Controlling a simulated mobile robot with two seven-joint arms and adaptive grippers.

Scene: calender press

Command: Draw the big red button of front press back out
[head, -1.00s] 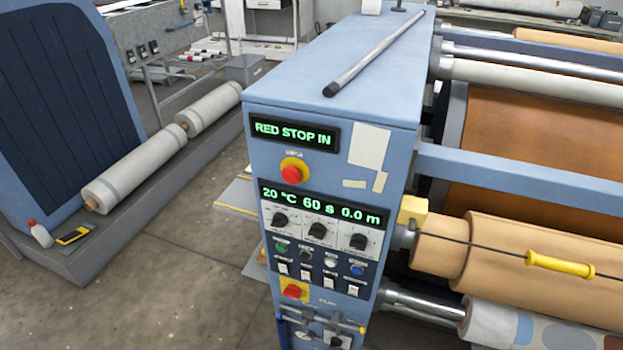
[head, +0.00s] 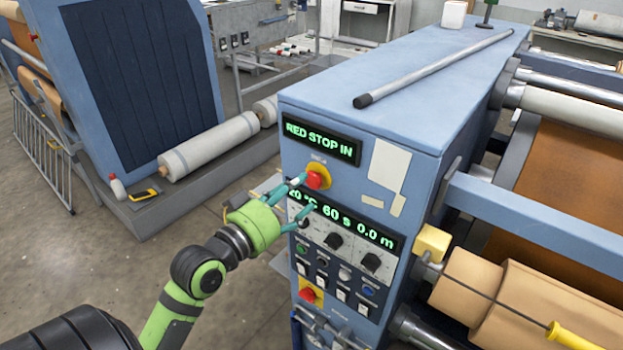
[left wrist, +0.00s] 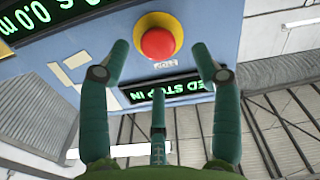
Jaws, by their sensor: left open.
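The front press (head: 400,100) is a blue cabinet, and its upper display (head: 321,139) reads "RED STOP IN". Below that display is the big red button (head: 316,180) on a yellow surround. My left gripper (head: 303,200) is open at the panel, with its teal fingers close to the button in the head view. In the left wrist view the red button (left wrist: 158,43) shows whole, ahead of the spread fingers (left wrist: 160,75) and between the two outer ones. No finger is closed on it; I cannot tell whether any finger touches it. My right gripper is out of view.
A lower display (head: 345,222) and several knobs and small buttons sit below the red button. A second red knob on yellow (head: 309,294) is lower down. A grey rod (head: 440,68) lies on the cabinet top.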

